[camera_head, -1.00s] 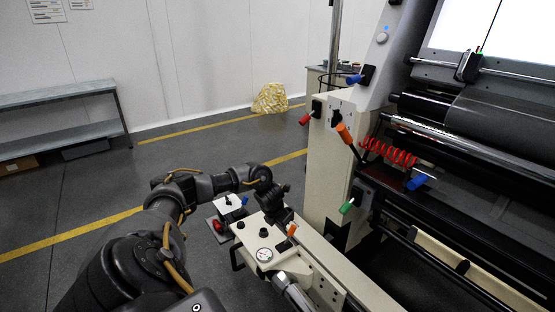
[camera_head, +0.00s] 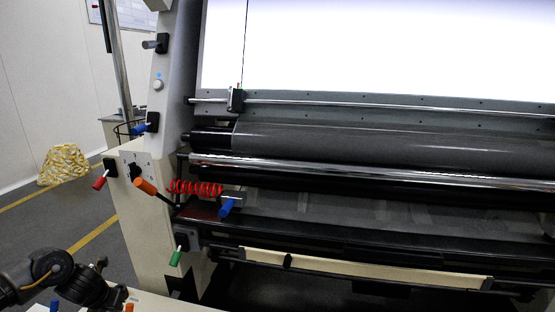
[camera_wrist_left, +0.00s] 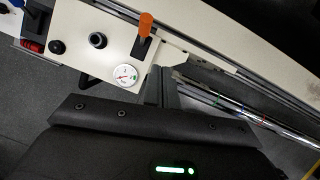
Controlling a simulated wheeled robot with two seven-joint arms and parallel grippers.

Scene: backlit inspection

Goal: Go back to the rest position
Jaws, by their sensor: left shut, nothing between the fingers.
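My left arm's dark wrist comes in at the lower left of the head view, with my left gripper (camera_head: 117,297) low over the cream machine bed. In the left wrist view the left gripper's fingers (camera_wrist_left: 161,86) are together with nothing between them, beside a white dial gauge (camera_wrist_left: 126,75) and an orange-handled lever (camera_wrist_left: 145,23). My right gripper is in neither view.
The inspection machine with its bright backlit panel (camera_head: 380,45), dark roller (camera_head: 400,142) and red coiled cable (camera_head: 196,187) fills the middle and right. Orange (camera_head: 145,186), green (camera_head: 175,258) and blue (camera_head: 227,207) handles stick out. Free floor (camera_head: 40,235) lies left, near a yellowish sack (camera_head: 63,163).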

